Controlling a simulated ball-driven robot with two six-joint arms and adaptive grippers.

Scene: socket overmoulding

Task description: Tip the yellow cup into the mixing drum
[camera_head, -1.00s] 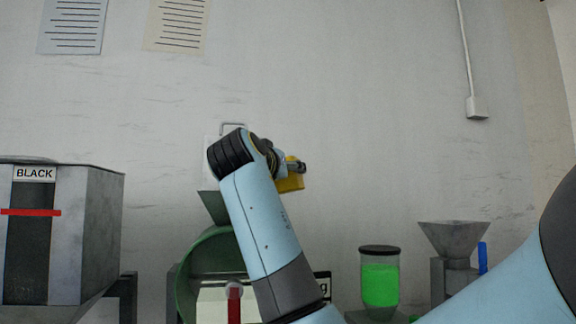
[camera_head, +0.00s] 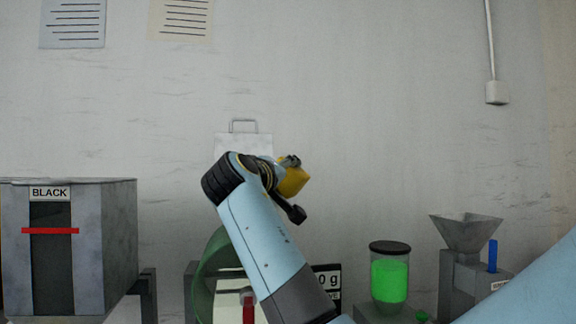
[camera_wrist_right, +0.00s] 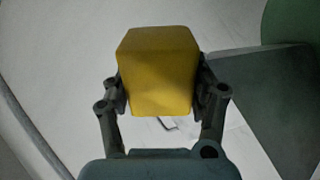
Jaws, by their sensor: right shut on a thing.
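The yellow cup (camera_head: 292,181) is held up in the air by my right gripper (camera_head: 291,186), above and to the right of the mixing drum. In the right wrist view the yellow cup (camera_wrist_right: 158,72) sits between the two fingers of my right gripper (camera_wrist_right: 161,88), which is shut on it. The cup's opening and contents cannot be seen. The green mixing drum (camera_head: 203,287) stands below, partly hidden behind my right arm. In the wrist view a green curved part shows at the top right corner. My left gripper is not in view.
A grey bin labelled BLACK (camera_head: 118,245) stands at the left. A jar of green material (camera_head: 389,281) and a grey hopper (camera_head: 468,235) stand at the right. A dark display (camera_head: 327,279) is partly behind my arm.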

